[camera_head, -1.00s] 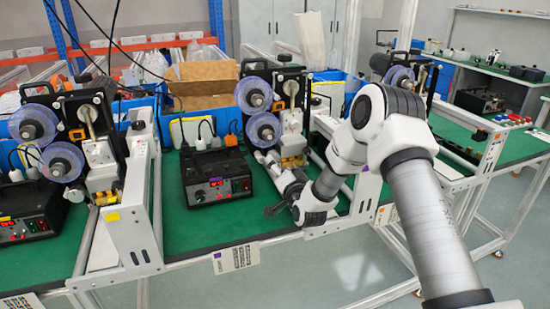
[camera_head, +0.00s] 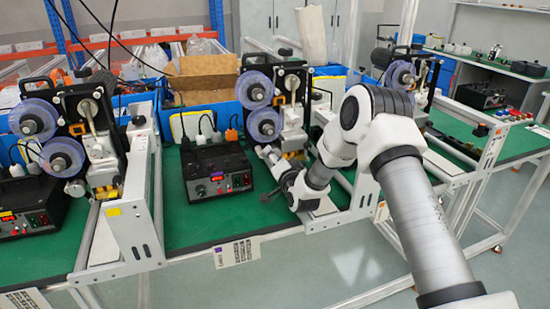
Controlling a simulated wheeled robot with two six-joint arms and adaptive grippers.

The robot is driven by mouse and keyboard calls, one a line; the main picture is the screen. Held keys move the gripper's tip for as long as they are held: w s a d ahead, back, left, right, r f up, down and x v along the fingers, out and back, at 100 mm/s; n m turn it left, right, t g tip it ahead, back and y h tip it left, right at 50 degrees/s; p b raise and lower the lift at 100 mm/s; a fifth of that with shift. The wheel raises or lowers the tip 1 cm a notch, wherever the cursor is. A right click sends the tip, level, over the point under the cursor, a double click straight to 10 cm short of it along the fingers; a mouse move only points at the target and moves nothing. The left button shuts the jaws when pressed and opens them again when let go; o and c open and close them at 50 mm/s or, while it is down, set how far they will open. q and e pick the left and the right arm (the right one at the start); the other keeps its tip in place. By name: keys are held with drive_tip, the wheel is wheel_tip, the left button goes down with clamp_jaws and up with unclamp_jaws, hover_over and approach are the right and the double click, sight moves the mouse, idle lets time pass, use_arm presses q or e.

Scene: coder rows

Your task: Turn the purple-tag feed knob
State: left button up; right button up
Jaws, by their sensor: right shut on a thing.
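The middle coder machine (camera_head: 293,112) stands on the green bench with two clear blue-rimmed reels on its left side. A white label with a small purple mark (camera_head: 219,254) hangs on the bench's front edge below this station. My right arm reaches in from the lower right. My right gripper (camera_head: 266,153) is at the lower front of the middle machine, just below the lower reel, and is shut on the feed knob there. The knob itself is hidden by the fingers or too small to make out. My left gripper is not in view.
Another coder machine (camera_head: 92,130) and control box (camera_head: 30,208) stand at the left. A third machine (camera_head: 408,82) is behind my arm. Green bench top is bare in front of the middle box.

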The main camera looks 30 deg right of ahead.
drive_tip(key=shift+r+m+b, duration=0.1)
drive_tip(key=shift+m+b, duration=5.9)
drive_tip(key=shift+b, duration=0.2)
drive_tip(key=o, duration=1.1)
drive_tip(key=v, duration=1.2)
drive_tip(key=shift+a, duration=0.1)
